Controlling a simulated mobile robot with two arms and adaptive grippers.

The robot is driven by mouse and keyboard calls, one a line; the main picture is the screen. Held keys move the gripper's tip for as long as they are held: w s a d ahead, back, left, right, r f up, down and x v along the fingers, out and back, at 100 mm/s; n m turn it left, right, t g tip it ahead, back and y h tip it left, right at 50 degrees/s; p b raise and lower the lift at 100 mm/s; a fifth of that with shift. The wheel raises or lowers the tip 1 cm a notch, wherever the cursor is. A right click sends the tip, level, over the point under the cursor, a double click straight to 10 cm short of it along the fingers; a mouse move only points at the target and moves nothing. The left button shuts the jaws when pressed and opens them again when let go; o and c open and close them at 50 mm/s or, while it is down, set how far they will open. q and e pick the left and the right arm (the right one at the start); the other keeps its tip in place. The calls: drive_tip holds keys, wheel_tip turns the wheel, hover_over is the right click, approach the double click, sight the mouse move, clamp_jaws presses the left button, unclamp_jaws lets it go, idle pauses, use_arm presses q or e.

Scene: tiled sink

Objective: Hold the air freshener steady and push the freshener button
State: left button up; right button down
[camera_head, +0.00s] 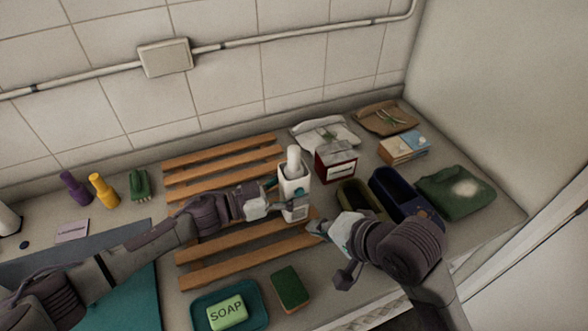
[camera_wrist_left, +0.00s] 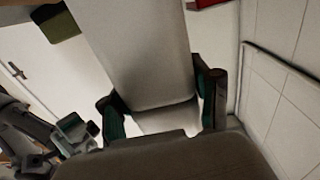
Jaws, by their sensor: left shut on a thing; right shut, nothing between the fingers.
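The air freshener (camera_head: 293,181) is a white upright bottle with a rounded top, standing on the wooden slatted rack. My left gripper (camera_head: 283,189) comes from the left and is shut on its body. In the left wrist view the white air freshener (camera_wrist_left: 135,45) fills the space between the left fingertips (camera_wrist_left: 158,105). My right gripper (camera_head: 317,229) is shut and empty, in front and slightly right of the bottle, apart from it and lower than its top. The freshener button cannot be made out clearly.
Right of the bottle are a red-and-white box (camera_head: 336,167), an olive bin (camera_head: 358,199), a dark blue bin (camera_head: 402,194) and a green cloth (camera_head: 456,192). A soap dish (camera_head: 257,318) and a green sponge (camera_head: 290,288) lie in front. The slatted rack (camera_head: 205,272) has bare slats.

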use_arm(q)
drive_tip(key=o, duration=1.5)
